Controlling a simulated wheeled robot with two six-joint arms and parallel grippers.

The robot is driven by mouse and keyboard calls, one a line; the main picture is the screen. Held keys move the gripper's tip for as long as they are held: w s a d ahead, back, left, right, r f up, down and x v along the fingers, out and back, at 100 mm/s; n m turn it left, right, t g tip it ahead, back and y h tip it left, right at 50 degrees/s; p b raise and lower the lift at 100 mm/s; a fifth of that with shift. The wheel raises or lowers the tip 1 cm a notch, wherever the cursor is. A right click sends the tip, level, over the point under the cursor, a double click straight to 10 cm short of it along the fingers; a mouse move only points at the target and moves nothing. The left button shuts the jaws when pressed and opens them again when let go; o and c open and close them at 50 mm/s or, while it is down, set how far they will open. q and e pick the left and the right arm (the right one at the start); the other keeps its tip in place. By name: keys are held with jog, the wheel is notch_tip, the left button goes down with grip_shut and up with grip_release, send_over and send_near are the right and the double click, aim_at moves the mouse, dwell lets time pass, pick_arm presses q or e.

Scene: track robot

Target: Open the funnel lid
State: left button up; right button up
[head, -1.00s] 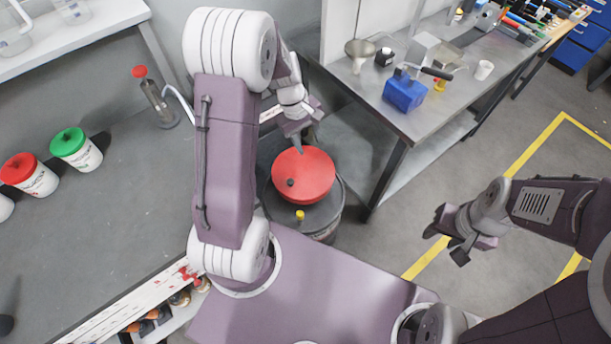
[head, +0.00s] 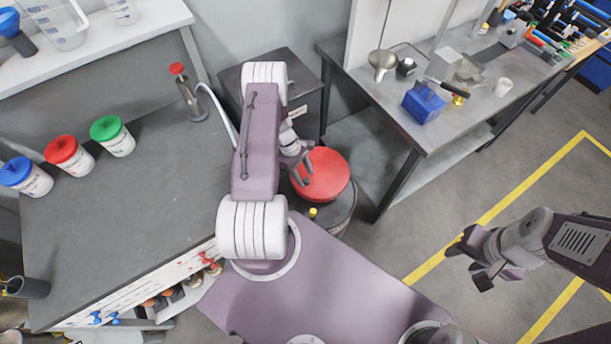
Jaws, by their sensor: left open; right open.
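The red funnel lid (head: 326,176) lies on top of a dark drum (head: 345,208) between the left bench and the metal table. It looks closed. My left gripper (head: 306,172) is open at the left part of the lid, partly hidden by its own arm. I cannot tell whether its fingers touch the lid. A small yellow cap (head: 313,212) shows at the drum's near edge. My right gripper (head: 475,272) is open and empty above the floor at the right, well apart from the drum.
A grey bench (head: 140,190) at the left holds blue, red and green lidded tubs and a red-topped bottle (head: 190,95). The metal table (head: 440,125) at upper right holds a blue box (head: 423,104) and a metal funnel (head: 382,62). Floor at right is clear.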

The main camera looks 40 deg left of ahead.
pick_arm(q)
jog(key=shift+d+f, duration=0.3)
jog(key=shift+f, duration=0.35)
grip_shut()
dwell(1.0)
